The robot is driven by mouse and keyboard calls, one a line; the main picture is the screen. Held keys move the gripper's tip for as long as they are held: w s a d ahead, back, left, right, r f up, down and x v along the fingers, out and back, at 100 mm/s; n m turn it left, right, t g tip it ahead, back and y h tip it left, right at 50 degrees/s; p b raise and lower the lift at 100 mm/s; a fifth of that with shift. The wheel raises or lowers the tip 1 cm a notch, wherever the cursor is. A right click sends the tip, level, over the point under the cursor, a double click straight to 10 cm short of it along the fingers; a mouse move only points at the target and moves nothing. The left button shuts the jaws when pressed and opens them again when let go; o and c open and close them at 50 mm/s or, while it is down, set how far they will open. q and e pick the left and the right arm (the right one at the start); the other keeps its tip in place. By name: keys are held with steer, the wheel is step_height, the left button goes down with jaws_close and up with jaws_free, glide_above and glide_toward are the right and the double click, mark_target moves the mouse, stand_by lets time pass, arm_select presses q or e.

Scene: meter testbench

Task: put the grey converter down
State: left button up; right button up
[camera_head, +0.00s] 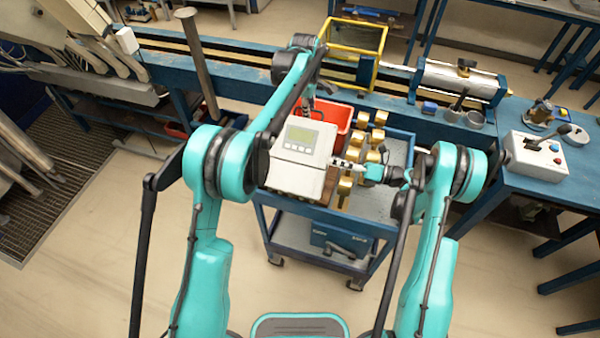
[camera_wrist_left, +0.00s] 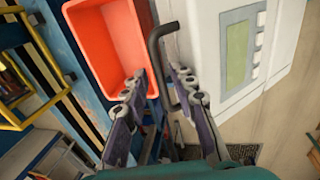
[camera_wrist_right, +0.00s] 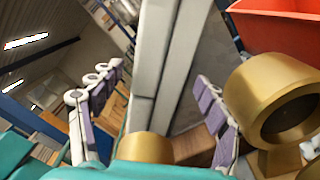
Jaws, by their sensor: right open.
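The grey converter (camera_head: 289,170), a pale box with a small display, stands upright at the left end of the blue trolley. I cannot tell whether its base bears on the trolley. It also shows in the left wrist view (camera_wrist_left: 285,65), with a dark handle (camera_wrist_left: 156,55). My left gripper (camera_wrist_left: 158,75) is at that handle, its fingers on either side and fairly close together; whether they grip is unclear. My right gripper (camera_wrist_right: 150,82) is open, beside the converter's right side in the head view (camera_head: 345,166). A pale upright face, probably the converter's (camera_wrist_right: 165,60), shows between its fingers.
The blue trolley (camera_head: 395,150) carries several brass fittings (camera_head: 378,118) right of the converter and a red bin (camera_head: 335,113) behind it. A wooden block (camera_wrist_right: 197,143) lies close to my right gripper. A blue bench rail (camera_head: 225,70) runs behind.

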arm_select(q)
steer(key=v, duration=0.7)
steer(key=shift+r, duration=0.3)
arm_select(e)
step_height(320, 180, up, 10)
arm_select(q)
steer(key=shift+s+d, duration=0.2)
arm_select(e)
steer(key=shift+d, duration=0.15)
